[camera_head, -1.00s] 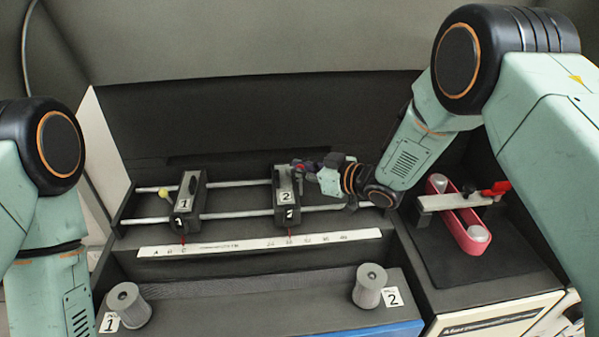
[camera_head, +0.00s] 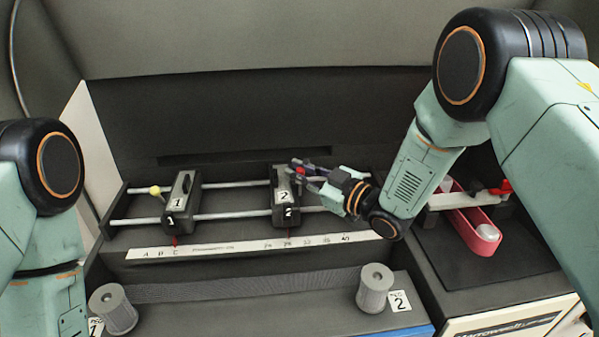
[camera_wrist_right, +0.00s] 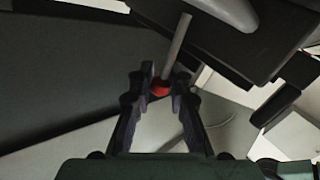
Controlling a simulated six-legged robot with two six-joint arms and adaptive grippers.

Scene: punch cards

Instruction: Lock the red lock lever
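The red lock lever shows as a red knob (camera_head: 300,171) beside slider block 2 (camera_head: 284,197) on the rails. In the right wrist view the red knob (camera_wrist_right: 160,89) sits at the end of a thin grey rod (camera_wrist_right: 177,48). My right gripper (camera_head: 296,172) reaches in from the right, its two dark fingers on either side of the knob. The fingers (camera_wrist_right: 163,76) look apart, with the knob between the tips; any contact is hard to judge. My left gripper is not in view; only my left arm links show.
Slider block 1 (camera_head: 181,203), with a yellow knob (camera_head: 155,190), is on the same rails. A white scale strip (camera_head: 240,247) runs in front. Two grey pegs (camera_head: 113,308) (camera_head: 374,288) stand nearer. A pink device (camera_head: 471,226) with a red-ended lever (camera_head: 503,187) is at right.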

